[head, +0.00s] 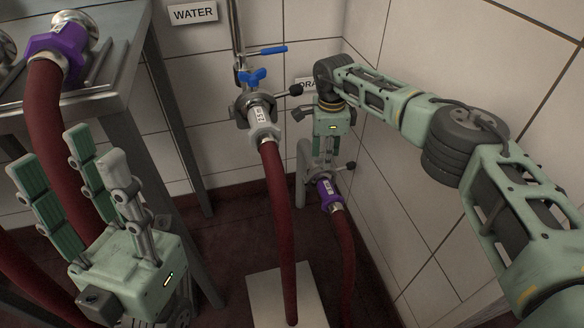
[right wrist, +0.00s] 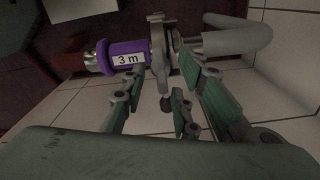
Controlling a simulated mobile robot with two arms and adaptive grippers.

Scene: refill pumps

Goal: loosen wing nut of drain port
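The drain port is a grey bent pipe (head: 302,165) low at the wall, and it also shows in the right wrist view (right wrist: 238,38). A metal clamp (right wrist: 158,45) joins it to a purple hose coupling (head: 326,190) labelled "3 m". A bolt with a dark end, apparently the wing nut (right wrist: 166,104), hangs from the clamp. My right gripper (head: 328,158) is at the clamp. In the wrist view its fingers are apart on both sides of the bolt, with no clear contact. My left gripper (head: 92,148) is open and empty, fingers up.
A metal table (head: 118,72) carrying another purple-ended hose stands at left. A pale slab (head: 262,291) lies on the floor. Tiled wall is close on the right.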

